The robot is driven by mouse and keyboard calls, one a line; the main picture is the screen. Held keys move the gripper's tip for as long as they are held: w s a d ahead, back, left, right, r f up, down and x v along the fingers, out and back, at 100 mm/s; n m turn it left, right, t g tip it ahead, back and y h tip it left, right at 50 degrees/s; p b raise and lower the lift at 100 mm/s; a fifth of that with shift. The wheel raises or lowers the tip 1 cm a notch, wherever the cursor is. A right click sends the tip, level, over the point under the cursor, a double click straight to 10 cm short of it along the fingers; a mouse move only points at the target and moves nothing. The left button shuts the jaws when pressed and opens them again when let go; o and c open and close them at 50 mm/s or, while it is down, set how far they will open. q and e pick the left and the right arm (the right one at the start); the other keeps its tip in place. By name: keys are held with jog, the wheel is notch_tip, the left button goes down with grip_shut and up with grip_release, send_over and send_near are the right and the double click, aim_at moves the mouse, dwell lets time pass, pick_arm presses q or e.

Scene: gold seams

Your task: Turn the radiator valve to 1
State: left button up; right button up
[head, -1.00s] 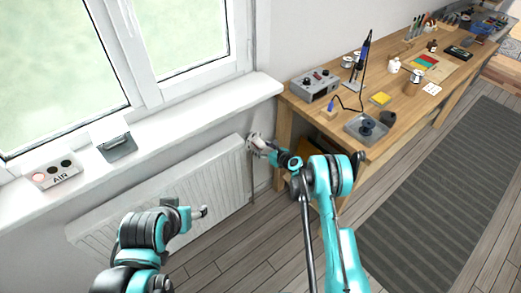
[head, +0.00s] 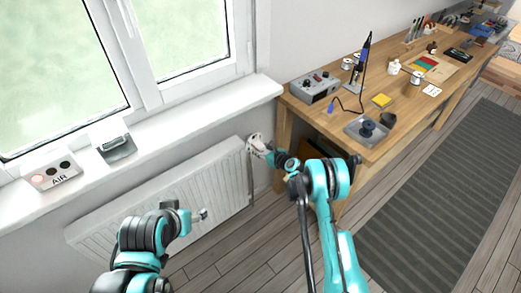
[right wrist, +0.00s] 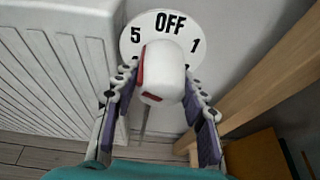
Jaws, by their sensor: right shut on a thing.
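The radiator valve (right wrist: 165,72) is a white knob with a red stripe down its left side. Behind it is a round white dial (right wrist: 172,27) marked 5, OFF and 1 along its top; its lower part is mostly hidden by the knob and fingers. The red stripe is on the left, just below the 5, away from the 1. My right gripper (right wrist: 161,82) is shut on the knob, one finger on each side. It also shows at the radiator's right end in the head view (head: 261,147). My left gripper (head: 203,215) hangs in front of the radiator; its fingers are too small to read.
The white radiator (head: 215,180) stands under the window sill (head: 200,112). A wooden workbench (head: 345,125) with tools is on the right, and its leg (right wrist: 262,75) is close beside my right gripper.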

aim_at(261, 145)
jog(key=shift+n+t+h, duration=0.55)
jog(key=shift+n, duration=0.55)
jog(key=shift+n+t+h, duration=0.55)
jog(key=shift+n, duration=0.55)
jog(key=o, duration=1.2)
jog(key=shift+c, duration=0.2)
notch_tip(261, 145, up, 10)
jog(key=shift+f, duration=0.1)
